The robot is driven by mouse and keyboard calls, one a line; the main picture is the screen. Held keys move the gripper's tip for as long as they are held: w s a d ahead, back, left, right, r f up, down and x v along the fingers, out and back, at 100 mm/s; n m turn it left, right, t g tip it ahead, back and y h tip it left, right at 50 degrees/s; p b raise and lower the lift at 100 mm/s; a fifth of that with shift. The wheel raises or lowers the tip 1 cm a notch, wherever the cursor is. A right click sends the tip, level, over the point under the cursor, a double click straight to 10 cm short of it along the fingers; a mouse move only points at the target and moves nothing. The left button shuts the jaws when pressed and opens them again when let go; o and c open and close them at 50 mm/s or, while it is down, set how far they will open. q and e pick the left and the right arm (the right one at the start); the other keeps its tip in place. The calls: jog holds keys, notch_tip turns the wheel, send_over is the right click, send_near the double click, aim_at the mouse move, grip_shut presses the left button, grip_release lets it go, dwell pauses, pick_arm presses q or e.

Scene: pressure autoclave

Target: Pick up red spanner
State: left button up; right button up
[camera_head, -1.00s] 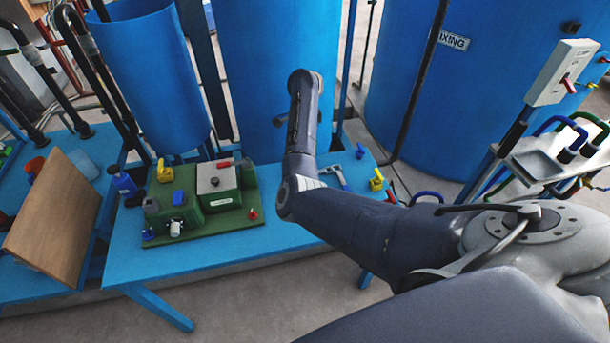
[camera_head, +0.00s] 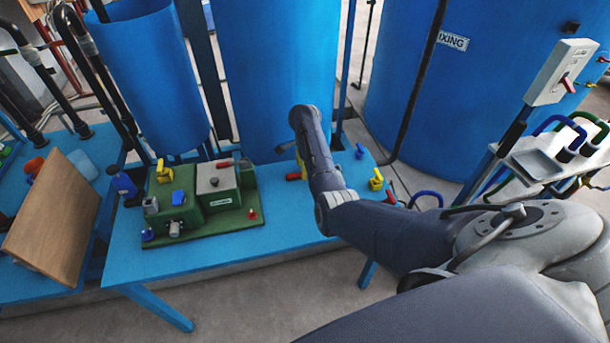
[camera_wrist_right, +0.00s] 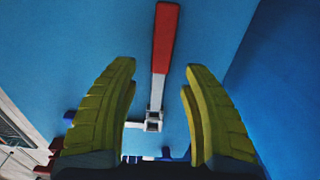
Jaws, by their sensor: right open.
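The red spanner shows in the right wrist view (camera_wrist_right: 162,55). Its red handle runs up the picture, and its grey shank and squared metal end lie lower, at the level between the finger pads. My right gripper (camera_wrist_right: 157,80) is open, with one yellow-green finger on each side of the spanner and clear gaps to both. In the head view my right arm covers most of this spot; a little yellow of the gripper (camera_head: 302,160) shows beside the forearm, with a short red piece next to it that may be the handle. My left gripper is not in view.
A green block assembly (camera_head: 205,203) with coloured valves stands on the blue table (camera_head: 160,262), left of my right arm. A yellow valve (camera_head: 376,179) is right of the arm. Tall blue tanks (camera_head: 272,80) stand behind. A wooden board (camera_head: 52,222) leans at left.

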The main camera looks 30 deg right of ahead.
jog(key=shift+f, duration=1.3)
grip_shut()
